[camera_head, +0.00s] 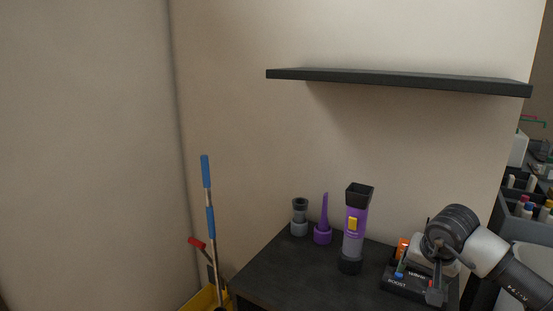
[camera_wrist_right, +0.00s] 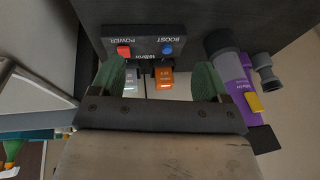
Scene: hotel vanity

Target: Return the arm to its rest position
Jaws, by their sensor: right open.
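My right arm comes in from the right in the head view, and its gripper (camera_head: 437,276) is over the right part of the dark tabletop (camera_head: 275,276). In the right wrist view, the gripper (camera_wrist_right: 160,82) shows two green-padded fingers set wide apart, with nothing held between them. A black box (camera_head: 408,285) marked BOOST is close to the gripper and partly hidden by it. The box (camera_wrist_right: 148,42) also shows in the wrist view, with red and blue switches. My left gripper is in neither view.
A purple handheld device (camera_head: 354,232) stands upright left of the box. A purple nozzle (camera_head: 323,229) and a grey attachment (camera_head: 299,218) stand behind it. A black wall shelf (camera_head: 400,82) hangs above. Blue-gripped handles (camera_head: 208,190) rise at the left. Shelved containers (camera_head: 519,205) are at far right.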

